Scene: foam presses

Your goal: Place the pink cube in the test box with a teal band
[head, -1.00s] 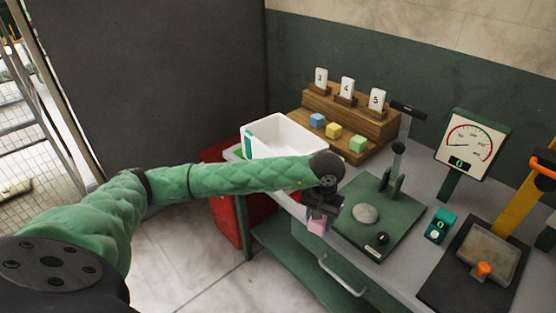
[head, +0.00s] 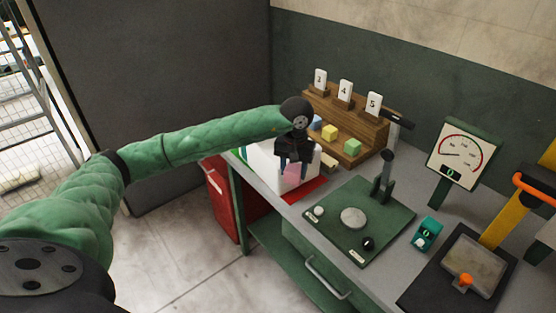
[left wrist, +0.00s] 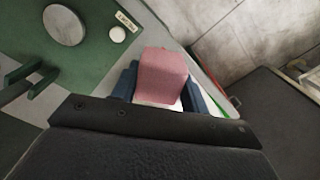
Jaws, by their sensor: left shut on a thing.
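My left gripper (head: 294,158) is shut on the pink cube (head: 293,174) and holds it in front of the white box. In the left wrist view, the cube (left wrist: 162,76) sits between the two dark blue fingers of the gripper (left wrist: 162,92). The white box (head: 262,168) stands at the left end of the bench, with the gripper and forearm covering much of it. I cannot tell whether the cube is over its opening. The teal band is mostly hidden. My right gripper is not in view.
Blue, yellow (head: 329,133) and green (head: 353,146) cubes sit on the wooden rack (head: 360,130) behind. A red patch (head: 305,190) lies beside the box. The green press (head: 352,218), dial gauge (head: 463,150) and teal counter (head: 427,234) stand to the right.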

